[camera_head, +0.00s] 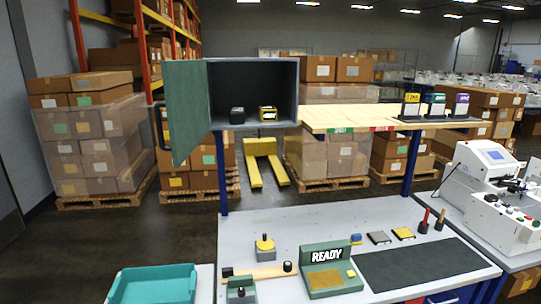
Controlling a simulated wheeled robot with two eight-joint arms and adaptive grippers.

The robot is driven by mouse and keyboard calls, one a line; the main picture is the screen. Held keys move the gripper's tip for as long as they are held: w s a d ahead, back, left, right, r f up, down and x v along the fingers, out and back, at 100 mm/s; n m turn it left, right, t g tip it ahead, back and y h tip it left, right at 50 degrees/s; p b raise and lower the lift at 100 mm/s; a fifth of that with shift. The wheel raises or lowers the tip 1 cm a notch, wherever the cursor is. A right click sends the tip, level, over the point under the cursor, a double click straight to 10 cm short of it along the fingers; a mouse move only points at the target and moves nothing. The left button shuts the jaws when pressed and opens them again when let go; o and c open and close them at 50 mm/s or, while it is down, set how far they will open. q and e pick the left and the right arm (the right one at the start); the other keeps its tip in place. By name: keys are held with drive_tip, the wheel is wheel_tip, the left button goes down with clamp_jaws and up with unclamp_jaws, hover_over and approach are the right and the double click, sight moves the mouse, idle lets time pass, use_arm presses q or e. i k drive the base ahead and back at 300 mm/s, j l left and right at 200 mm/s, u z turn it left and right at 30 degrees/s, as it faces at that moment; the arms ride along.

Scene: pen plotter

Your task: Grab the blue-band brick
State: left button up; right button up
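I cannot single out a brick with a clear blue band. A small block with a blue top (356,239) lies on the grey workbench (300,222), behind the green READY stand. On the wooden shelf stand three dark upright blocks: one with a yellow label (411,105), one with a teal label (435,105) and one with a purple label (460,104). In the open cabinet (284,72) sit a black block (237,116) and a yellow-and-black block (268,114). Neither of my grippers is in view.
The cabinet's green door (189,110) hangs open to the left. The READY stand (328,270), a yellow-topped knob (265,248) and a dark mat (420,262) occupy the bench. A teal bin (152,285) is at lower left, a white machine (490,190) at right.

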sight(237, 115)
drive_tip(key=i+j+z, duration=0.2)
drive_tip(key=j+z, duration=0.15)
drive_tip(key=j, duration=0.85)
drive_tip(key=j+z, duration=0.35)
drive_tip(key=j, duration=0.8)
drive_tip(key=i+l+u, duration=0.15)
drive_tip(key=l, duration=0.25)
drive_tip(key=i+l+u, duration=0.2)
drive_tip(key=l, duration=0.2)
drive_tip(key=i+l+u, duration=0.15)
drive_tip(key=l, duration=0.25)
drive_tip(key=i+l+u, duration=0.15)
drive_tip(key=l, duration=0.45)
drive_tip(key=i+l+u, duration=0.1)
drive_tip(key=l, duration=0.5)
drive_tip(key=i+l+u, duration=0.15)
drive_tip(key=l, duration=0.45)
